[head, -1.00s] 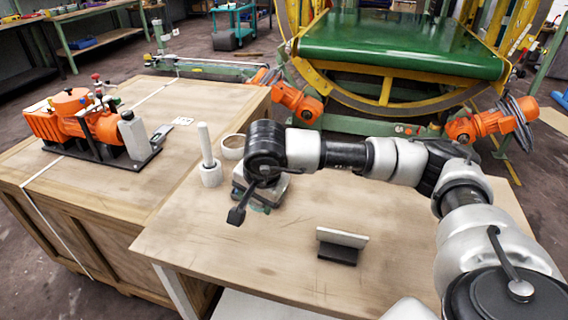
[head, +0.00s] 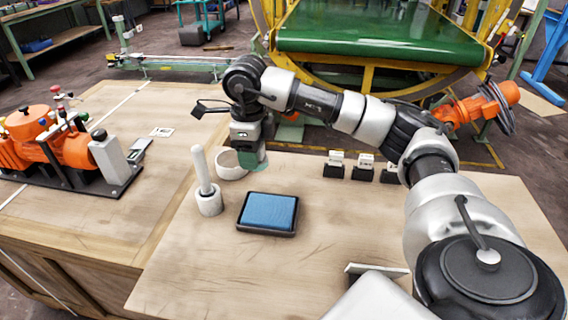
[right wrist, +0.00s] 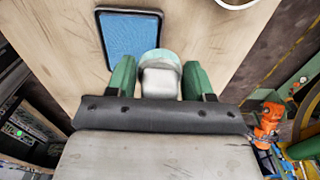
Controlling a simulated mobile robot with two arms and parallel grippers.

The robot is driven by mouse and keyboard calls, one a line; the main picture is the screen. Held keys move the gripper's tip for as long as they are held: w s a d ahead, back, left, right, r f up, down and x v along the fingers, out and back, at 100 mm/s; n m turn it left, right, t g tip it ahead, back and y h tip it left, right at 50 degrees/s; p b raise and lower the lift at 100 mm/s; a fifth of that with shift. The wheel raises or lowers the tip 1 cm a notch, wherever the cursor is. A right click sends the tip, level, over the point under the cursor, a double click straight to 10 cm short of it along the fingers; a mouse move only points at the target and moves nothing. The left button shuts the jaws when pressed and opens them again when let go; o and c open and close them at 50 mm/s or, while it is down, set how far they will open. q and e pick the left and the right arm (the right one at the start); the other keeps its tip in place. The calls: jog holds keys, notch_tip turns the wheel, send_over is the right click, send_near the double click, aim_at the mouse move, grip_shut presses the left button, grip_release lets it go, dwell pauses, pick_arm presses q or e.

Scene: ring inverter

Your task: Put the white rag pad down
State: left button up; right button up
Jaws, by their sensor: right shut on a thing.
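The white rag pad (right wrist: 160,78) shows in the right wrist view as a pale rounded piece with a greenish edge, between the two green fingers. My right gripper (right wrist: 160,88) is shut on it. In the head view my right gripper (head: 252,160) points down behind the blue ink pad, beside the white ring; the rag pad is hard to make out there. I cannot tell how high it is above the table (head: 330,225). My left gripper is not in view.
A blue pad in a black tray (head: 268,212) lies in front of the gripper. A white rod on a round base (head: 207,190) and a white ring (head: 230,166) stand to the left. Several small black-and-white stamps (head: 363,168) stand at the back right. The table's middle is clear.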

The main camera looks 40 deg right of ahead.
jog(key=shift+w+d+f, duration=0.15)
jog(key=shift+d+f, duration=0.3)
jog(key=shift+d, duration=0.1)
send_near(287, 173)
jog(key=a, duration=0.3)
jog(key=shift+s+a+f, duration=0.25)
jog(key=shift+a+f, duration=0.05)
jog(key=shift+f, duration=0.05)
jog(key=d, duration=0.1)
jog(key=d+f, duration=0.2)
jog(key=shift+w+d, duration=0.25)
notch_tip(287, 173, down, 2)
jog(key=shift+d+f, duration=0.1)
jog(key=shift+f, duration=0.15)
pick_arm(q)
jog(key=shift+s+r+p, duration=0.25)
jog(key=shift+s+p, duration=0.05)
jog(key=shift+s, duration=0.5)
pick_arm(e)
jog(key=shift+f, duration=0.65)
jog(key=o, duration=0.8)
